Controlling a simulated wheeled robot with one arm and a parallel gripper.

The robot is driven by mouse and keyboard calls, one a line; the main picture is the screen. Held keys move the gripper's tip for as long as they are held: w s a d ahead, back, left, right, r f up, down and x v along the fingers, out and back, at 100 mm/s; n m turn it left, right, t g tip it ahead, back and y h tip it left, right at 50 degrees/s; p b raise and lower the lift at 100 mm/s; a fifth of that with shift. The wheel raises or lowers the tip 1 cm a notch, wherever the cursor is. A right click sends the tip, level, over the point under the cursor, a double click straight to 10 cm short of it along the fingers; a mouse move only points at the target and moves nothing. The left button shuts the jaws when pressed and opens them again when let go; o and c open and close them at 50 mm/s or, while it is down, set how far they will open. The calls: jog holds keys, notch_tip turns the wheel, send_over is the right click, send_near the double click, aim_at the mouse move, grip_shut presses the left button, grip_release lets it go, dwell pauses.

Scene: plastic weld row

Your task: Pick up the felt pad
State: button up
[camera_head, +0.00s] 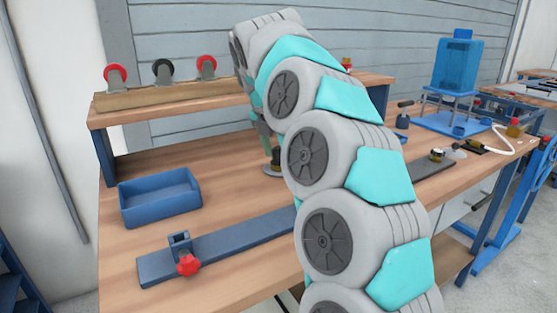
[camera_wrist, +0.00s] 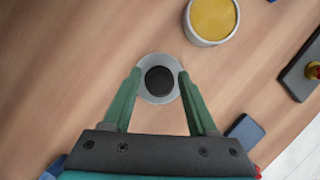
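A round pale grey disc with a black round centre (camera_wrist: 159,81), which looks like the felt pad, lies on the wooden bench in the wrist view. I cannot tell whether the black part is separate from the grey. My gripper (camera_wrist: 160,75) is open, its two green fingers on either side of the black centre, with a gap on both sides. The fingertips overlap the disc's rim in the picture; contact cannot be told. In the head view my arm hides most of this spot; a dark round base (camera_head: 271,170) shows beside my fingers.
A round container with a yellow top (camera_wrist: 212,18) stands close beyond the disc, to the right. A blue bin (camera_head: 160,198) and a long rail with a red knob (camera_head: 188,265) are at the left. A shelf with several casters (camera_head: 160,97) stands behind.

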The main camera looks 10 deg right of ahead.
grip_shut()
jog(key=shift+s+r, duration=0.1)
jog(key=shift+r, duration=0.05)
dwell(0.4)
